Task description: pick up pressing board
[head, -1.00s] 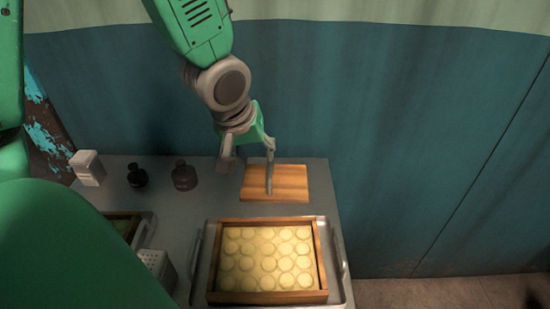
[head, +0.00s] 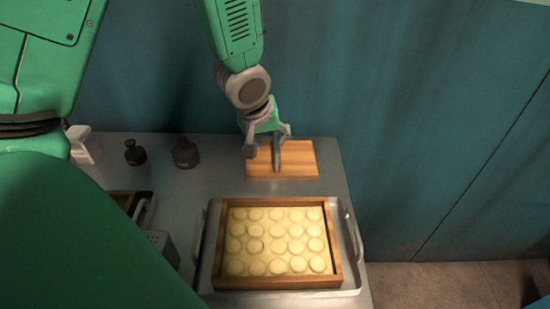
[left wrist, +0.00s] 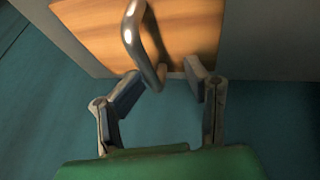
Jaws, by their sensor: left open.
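The pressing board is a flat wooden board (head: 300,160) with a grey metal bar handle (head: 276,156). It lies at the back right of the metal table. My left gripper (head: 267,140) is open at the board's back edge, close to the handle. In the left wrist view the board (left wrist: 195,30) is at the top, and its curved handle (left wrist: 142,45) reaches down between the two open fingertips (left wrist: 163,78). I cannot tell whether a finger touches the handle. My right gripper is not in view.
A wooden frame (head: 337,262) full of round pale pieces stands on a metal tray (head: 350,285) in front of the board. Two dark bottles (head: 185,153) (head: 135,153) and a white container (head: 82,146) stand left. A blue wall (head: 420,130) rises behind.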

